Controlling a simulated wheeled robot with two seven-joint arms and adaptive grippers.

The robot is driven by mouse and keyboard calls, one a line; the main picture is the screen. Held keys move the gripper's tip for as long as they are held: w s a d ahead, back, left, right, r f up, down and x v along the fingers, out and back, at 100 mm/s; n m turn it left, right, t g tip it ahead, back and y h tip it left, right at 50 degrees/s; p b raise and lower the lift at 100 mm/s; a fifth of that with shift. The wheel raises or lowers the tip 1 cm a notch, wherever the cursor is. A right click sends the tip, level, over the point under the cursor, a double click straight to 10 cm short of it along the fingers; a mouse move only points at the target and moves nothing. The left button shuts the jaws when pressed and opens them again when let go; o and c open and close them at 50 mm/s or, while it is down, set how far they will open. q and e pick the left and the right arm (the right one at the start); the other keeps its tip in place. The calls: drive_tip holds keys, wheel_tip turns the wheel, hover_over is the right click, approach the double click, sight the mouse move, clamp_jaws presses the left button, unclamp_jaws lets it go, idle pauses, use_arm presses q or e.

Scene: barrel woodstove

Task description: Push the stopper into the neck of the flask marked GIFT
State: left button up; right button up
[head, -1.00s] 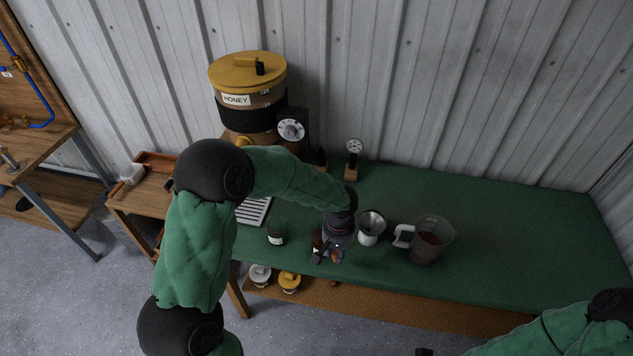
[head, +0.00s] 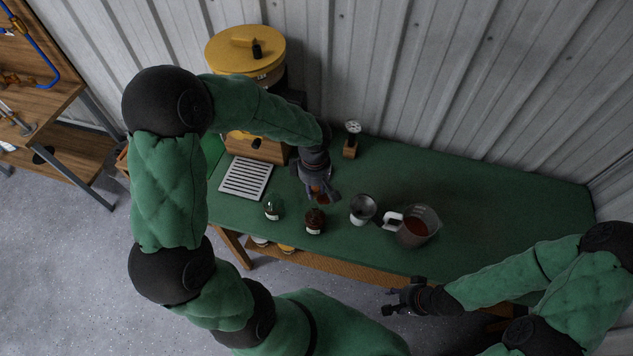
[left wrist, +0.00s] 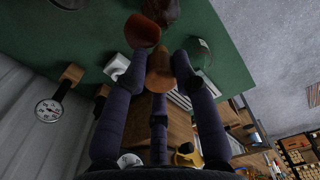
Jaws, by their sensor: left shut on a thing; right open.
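A small dark red-brown flask (head: 315,221) with a pale label stands upright near the table's front edge. A smaller clear flask (head: 271,210) with a pale label stands to its left. I cannot read either label, so I cannot tell which is marked GIFT. My left gripper (head: 320,193) is behind the dark flask, apart from it. It is shut on a tapered brown stopper (left wrist: 160,70), clearest between the fingers in the left wrist view. The dark flask's neck opening is not clear. My right gripper (head: 392,298) is open and empty in front of the table.
A metal funnel-like cup (head: 362,208) and a jug of dark red liquid (head: 416,226) stand right of the flasks. A dial gauge (head: 352,138) stands behind. The table's right side is clear.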

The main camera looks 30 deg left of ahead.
use_arm(q)
drive_tip(key=shift+f+b, duration=1.1)
drive_tip(key=shift+f, duration=1.6)
drive_tip(key=shift+f+b, duration=0.25)
drive_tip(key=shift+b, duration=0.4)
drive_tip(key=shift+b, duration=0.75)
drive_tip(key=shift+f+b, duration=1.4)
drive_tip(key=shift+b, duration=0.2)
idle(0.5)
drive_tip(key=o, duration=0.9)
drive_tip(key=shift+r, duration=0.15)
